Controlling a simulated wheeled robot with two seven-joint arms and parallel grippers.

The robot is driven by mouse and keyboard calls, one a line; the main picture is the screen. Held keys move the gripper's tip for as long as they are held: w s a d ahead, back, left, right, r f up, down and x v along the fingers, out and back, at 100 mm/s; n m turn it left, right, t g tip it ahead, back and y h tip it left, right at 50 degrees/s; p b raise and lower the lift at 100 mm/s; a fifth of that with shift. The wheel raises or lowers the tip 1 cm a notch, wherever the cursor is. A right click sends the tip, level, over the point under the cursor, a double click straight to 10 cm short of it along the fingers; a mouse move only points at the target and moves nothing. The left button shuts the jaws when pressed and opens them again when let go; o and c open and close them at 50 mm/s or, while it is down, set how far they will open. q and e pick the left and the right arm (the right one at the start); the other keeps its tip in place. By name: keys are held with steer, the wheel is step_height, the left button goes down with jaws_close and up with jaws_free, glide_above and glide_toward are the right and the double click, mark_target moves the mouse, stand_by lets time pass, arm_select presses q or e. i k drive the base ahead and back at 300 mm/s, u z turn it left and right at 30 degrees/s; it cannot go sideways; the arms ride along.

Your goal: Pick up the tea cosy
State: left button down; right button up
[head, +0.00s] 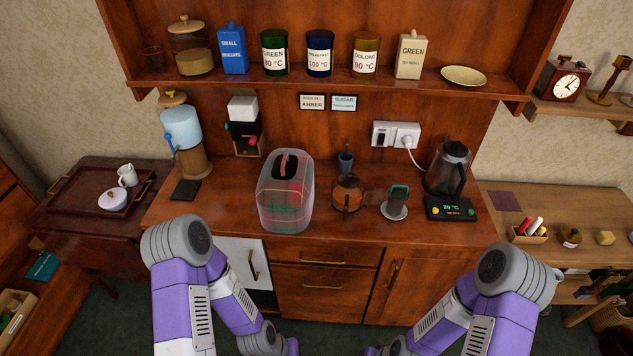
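The tea cosy (285,203) stands upright on the wooden counter, left of centre in the head view. It is a rounded, box-like cover with a faint plaid of red, green and grey. It has a dark patch and a red loop on top. A glass teapot (347,194) stands just to its right, apart from it. My two purple and grey arms reach in from the bottom of the view, below the counter's front edge. Both grippers are out of the picture, so nothing of their fingers shows.
A blue-topped water dispenser (182,130) and a dark flat pad (185,190) are left of the cosy. A small cup on a saucer (395,211) and a kettle (448,168) on its base are to the right. A shelf (320,83) with several tins overhangs the counter's back.

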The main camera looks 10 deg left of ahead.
mark_target(285, 188)
steer(key=z, duration=0.05)
steer(key=i, duration=0.7)
steer(key=u, duration=1.8)
